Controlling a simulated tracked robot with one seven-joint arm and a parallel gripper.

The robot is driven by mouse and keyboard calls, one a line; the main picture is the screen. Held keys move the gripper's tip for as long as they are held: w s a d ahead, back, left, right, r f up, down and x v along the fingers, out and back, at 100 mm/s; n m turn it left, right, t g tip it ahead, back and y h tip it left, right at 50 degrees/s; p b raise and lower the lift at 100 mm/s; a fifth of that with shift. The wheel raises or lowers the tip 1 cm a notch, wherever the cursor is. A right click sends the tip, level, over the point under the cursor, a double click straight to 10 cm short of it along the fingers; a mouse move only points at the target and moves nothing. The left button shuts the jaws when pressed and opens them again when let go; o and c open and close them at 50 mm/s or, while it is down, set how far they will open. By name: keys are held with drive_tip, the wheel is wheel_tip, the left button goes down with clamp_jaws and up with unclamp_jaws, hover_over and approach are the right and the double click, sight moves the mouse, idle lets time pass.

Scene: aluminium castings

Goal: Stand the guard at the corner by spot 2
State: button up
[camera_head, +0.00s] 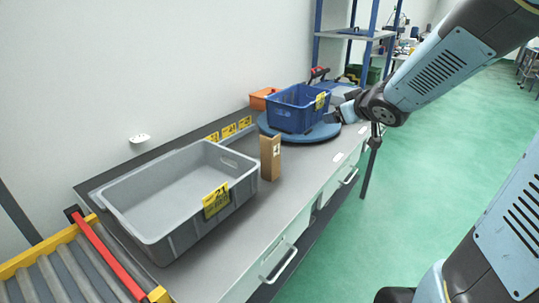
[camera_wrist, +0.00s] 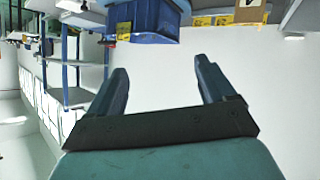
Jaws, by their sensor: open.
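A brown upright piece with a small white label, which looks like the guard (camera_head: 270,158), stands on the grey bench against the right end of the grey crate; I cannot tell if they touch. It also shows, cut off, at the top of the wrist view (camera_wrist: 250,12). Yellow number cards (camera_head: 229,131) run along the bench's back edge; I cannot read which is spot 2. My gripper (camera_head: 341,106) is open and empty beside the blue bin, to the right of and apart from the brown piece. Its two fingers (camera_wrist: 160,70) show with nothing between them.
The large grey crate (camera_head: 150,235) fills the bench's near part. The blue bin (camera_head: 292,124) sits on a round blue turntable (camera_head: 322,135), with an orange box (camera_head: 262,98) behind. A roller conveyor (camera_head: 60,272) is at lower left. Bench in front of the brown piece is clear.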

drive_tip(key=w+a+f+n+g+y, duration=0.1)
drive_tip(key=a+f+n+y, duration=0.1)
drive_tip(key=a+f+y, duration=0.2)
drive_tip(key=n+g+y, duration=0.2)
drive_tip(key=g+y, duration=0.1)
drive_tip(key=y, duration=0.1)
approach(277, 136)
drive_tip(key=x, duration=0.6)
drive_tip(key=shift+s+a+f, duration=0.2)
drive_tip(key=shift+s+a, duration=0.1)
drive_tip(key=x, duration=0.5)
drive_tip(key=shift+w+r, duration=0.1)
drive_tip(key=shift+w, duration=0.35)
drive_tip(key=shift+c, duration=0.2)
drive_tip(key=c, duration=1.4)
drive_tip(key=shift+r, duration=0.1)
